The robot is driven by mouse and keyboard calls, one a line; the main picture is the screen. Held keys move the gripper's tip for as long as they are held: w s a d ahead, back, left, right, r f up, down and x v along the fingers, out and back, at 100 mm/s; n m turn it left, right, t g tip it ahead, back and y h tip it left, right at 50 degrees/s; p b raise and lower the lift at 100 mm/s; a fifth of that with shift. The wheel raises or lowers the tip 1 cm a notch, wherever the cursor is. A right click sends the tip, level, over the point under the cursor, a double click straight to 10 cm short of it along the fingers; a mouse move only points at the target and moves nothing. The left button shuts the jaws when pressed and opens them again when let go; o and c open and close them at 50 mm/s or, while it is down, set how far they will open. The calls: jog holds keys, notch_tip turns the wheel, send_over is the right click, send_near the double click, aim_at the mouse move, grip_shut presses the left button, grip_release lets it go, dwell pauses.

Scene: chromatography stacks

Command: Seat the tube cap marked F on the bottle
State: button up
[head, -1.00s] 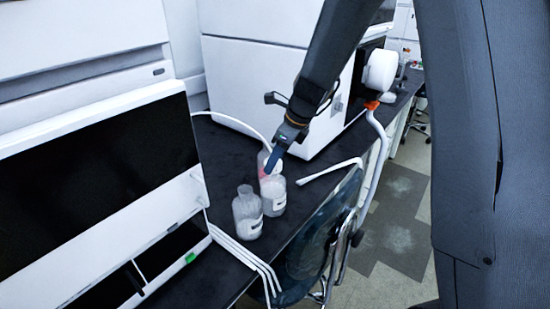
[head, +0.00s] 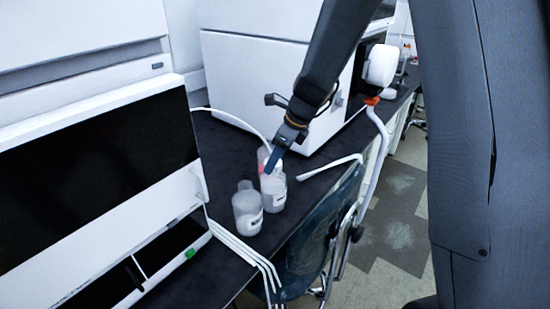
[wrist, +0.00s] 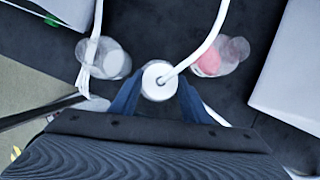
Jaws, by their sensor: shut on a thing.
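My gripper (head: 272,162) reaches down over the black bench with its blue fingers. In the wrist view the fingers (wrist: 158,84) are shut on a round white tube cap (wrist: 153,76), with a white tube rising from it. A letter on the cap cannot be read. In the head view a clear bottle with a white label (head: 273,192) stands right below the fingers. In the wrist view the cap and fingers hide what is beneath. I cannot tell whether the cap touches that bottle.
A second labelled bottle (head: 247,212) stands front left, also in the wrist view (wrist: 110,60). A bottle with pink contents (wrist: 222,56) stands on the other side. White tubes (head: 240,247) hang over the bench edge. A white instrument (head: 245,80) stands behind; a chair (head: 310,245) is in front.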

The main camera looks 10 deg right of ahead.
jog(key=o, duration=1.6)
jog(key=shift+c, duration=0.2)
jog(key=shift+r+p, duration=3.55)
jog(key=shift+p, duration=0.3)
jog(key=shift+f, duration=0.1)
